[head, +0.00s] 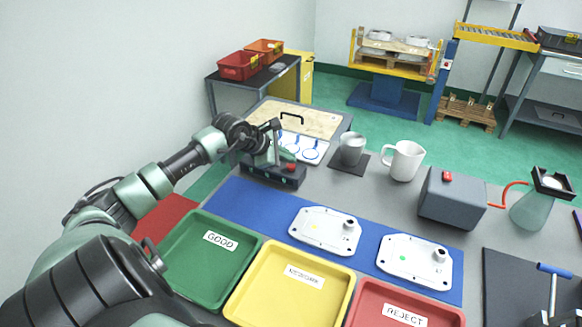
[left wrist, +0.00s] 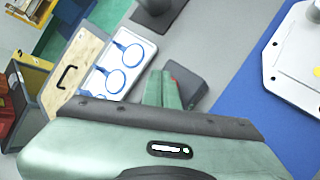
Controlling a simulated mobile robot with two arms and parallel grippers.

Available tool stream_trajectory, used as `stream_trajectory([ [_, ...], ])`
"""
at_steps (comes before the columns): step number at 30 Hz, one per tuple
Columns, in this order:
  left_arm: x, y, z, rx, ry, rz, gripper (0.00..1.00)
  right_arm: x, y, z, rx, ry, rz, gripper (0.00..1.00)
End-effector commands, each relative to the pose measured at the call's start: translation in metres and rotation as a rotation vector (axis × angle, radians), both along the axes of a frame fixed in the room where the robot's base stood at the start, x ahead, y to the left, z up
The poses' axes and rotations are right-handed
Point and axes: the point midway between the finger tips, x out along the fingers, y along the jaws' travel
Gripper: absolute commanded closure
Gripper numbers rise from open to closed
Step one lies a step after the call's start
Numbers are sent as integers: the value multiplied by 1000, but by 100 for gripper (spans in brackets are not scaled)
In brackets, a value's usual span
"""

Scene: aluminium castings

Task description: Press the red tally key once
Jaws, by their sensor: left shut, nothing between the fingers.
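A dark block (head: 262,175) stands on the bench behind the blue mat, with a small red key (head: 291,167) on its top right end. My left gripper (head: 289,155) is shut and empty, its fingertips close above the block beside the red key. In the left wrist view the closed green fingers (left wrist: 163,88) overlap the dark block (left wrist: 186,84), and only a sliver of red (left wrist: 174,82) shows beside them. Whether the tips touch the key I cannot tell. My right gripper is not seen.
A grey box (head: 450,203) with another red button (head: 447,176) stands to the right. A grey cup (head: 352,149) and white jug (head: 404,160) stand behind. Two white castings lie on the blue mat (head: 248,203). Green (head: 190,292), yellow (head: 245,308) and red trays are in front.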

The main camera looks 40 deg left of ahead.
Motion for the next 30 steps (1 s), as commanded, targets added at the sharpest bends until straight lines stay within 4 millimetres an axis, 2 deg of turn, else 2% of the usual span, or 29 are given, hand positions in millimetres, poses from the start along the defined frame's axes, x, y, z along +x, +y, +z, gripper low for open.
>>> stream_trajectory([
  [30,0,0,-8,0,0,0,100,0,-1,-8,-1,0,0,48],
])
